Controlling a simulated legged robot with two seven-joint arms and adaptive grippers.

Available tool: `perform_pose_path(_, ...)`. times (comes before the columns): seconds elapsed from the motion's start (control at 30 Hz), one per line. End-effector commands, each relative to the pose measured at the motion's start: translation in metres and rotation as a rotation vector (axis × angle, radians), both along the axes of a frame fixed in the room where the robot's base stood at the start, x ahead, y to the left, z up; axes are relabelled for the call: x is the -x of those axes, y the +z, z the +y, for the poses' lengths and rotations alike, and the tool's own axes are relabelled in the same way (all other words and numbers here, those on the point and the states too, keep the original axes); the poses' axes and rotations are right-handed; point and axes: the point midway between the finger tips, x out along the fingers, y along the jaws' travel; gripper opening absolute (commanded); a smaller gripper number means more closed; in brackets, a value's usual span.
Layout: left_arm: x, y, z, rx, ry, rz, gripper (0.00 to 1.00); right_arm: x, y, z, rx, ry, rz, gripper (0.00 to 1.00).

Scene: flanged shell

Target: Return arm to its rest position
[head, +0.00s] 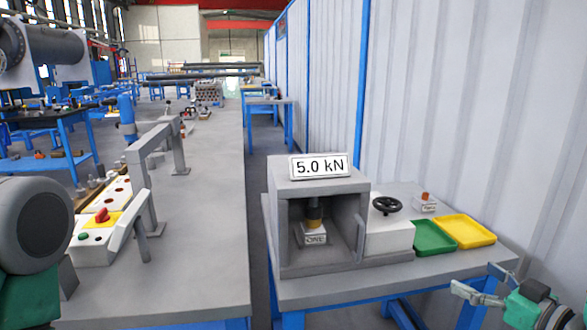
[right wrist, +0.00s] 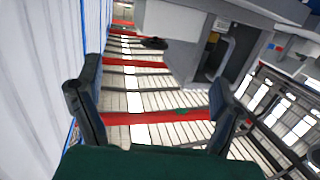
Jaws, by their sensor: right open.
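My right gripper (head: 470,293) is at the lower right of the head view, in front of the right end of the small table. It is open and its fingers point left. In the right wrist view its two dark fingers (right wrist: 155,98) stand wide apart with nothing between them. The gripper is apart from the trays and the press. My left gripper does not show in the head view.
A grey press box (head: 285,225) with a "5.0 kN" sign (head: 320,166) stands on the small table (head: 345,290). Beside it are a black handwheel (head: 385,207), a green tray (head: 434,238) and a yellow tray (head: 466,231). A corrugated wall (head: 470,110) rises behind.

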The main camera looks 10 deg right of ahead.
Motion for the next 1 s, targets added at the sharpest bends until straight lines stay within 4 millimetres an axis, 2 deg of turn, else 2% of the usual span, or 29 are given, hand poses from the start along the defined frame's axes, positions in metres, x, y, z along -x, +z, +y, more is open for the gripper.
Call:
perform_pose_path(0.27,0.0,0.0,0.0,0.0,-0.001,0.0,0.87,0.015,-0.068,0.025,0.049,-0.058,0.241,0.87)
perform_pose_path(0.37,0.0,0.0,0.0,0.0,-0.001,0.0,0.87,0.03,-0.1,0.038,0.072,-0.083,0.364,0.87)
perform_pose_path(0.47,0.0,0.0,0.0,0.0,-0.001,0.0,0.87,0.052,-0.137,0.053,0.1,-0.111,0.513,0.87)
perform_pose_path(0.57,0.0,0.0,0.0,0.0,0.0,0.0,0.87,0.092,-0.179,0.072,0.138,-0.138,0.707,0.87)
perform_pose_path(0.6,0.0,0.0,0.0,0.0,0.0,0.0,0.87,0.114,-0.196,0.08,0.157,-0.15,0.799,0.87)
perform_pose_path(0.7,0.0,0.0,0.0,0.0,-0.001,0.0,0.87,0.172,-0.23,0.098,0.201,-0.176,1.019,0.87)
perform_pose_path(0.8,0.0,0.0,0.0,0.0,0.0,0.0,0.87,0.223,-0.249,0.11,0.235,-0.195,1.193,0.87)
perform_pose_path(0.9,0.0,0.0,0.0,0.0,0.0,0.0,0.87,0.258,-0.257,0.118,0.258,-0.209,1.308,0.87)
perform_pose_path(1.0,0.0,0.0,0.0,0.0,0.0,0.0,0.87,0.277,-0.259,0.122,0.271,-0.215,1.367,0.87)
